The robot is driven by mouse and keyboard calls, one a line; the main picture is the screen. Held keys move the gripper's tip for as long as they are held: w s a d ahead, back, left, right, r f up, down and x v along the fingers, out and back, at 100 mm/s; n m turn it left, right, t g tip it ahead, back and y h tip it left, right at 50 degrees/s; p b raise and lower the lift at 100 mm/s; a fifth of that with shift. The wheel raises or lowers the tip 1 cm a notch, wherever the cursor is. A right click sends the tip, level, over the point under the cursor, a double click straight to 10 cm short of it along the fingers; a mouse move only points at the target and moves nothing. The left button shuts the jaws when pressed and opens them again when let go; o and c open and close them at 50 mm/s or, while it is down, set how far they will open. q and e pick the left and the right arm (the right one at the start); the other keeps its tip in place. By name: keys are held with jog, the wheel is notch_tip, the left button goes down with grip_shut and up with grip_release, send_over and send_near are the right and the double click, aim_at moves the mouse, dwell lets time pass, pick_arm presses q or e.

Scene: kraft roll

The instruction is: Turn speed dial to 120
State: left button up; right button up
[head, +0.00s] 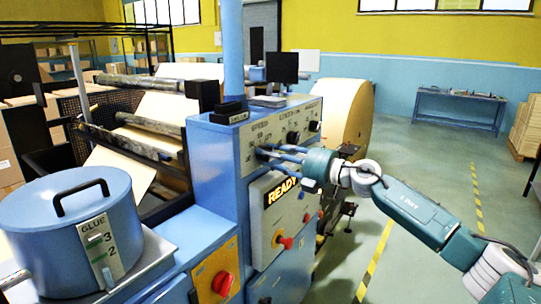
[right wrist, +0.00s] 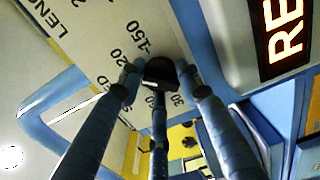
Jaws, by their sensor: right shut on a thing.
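The speed dial (right wrist: 160,70) is a dark round knob on the pale control panel (right wrist: 95,35), which carries printed numbers including 150 and 30. My right gripper (right wrist: 157,80) is shut around this knob, with its blue fingers on different sides of it. In the head view my right gripper (head: 264,153) reaches the panel below the SPEED lettering from the right, and its fingers hide the dial. Where the dial's pointer stands cannot be made out. My left gripper is not in view.
More black dials (head: 293,137) sit right of the speed dial. Below are a lit READY display (head: 283,190), a red-and-yellow switch (head: 284,241) and a red knob (head: 222,283). A blue glue pot (head: 70,225) stands front left. A kraft roll (head: 345,110) is behind the machine; floor is clear at right.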

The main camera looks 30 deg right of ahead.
jog(key=o, duration=1)
jog(key=shift+d+r, duration=0.3)
jog(key=shift+r, duration=0.05)
jog(key=shift+o, duration=0.8)
jog(key=shift+w+f, duration=0.1)
jog(key=shift+f, duration=0.2)
jog(key=v, duration=1.2)
jog(key=shift+d, duration=0.1)
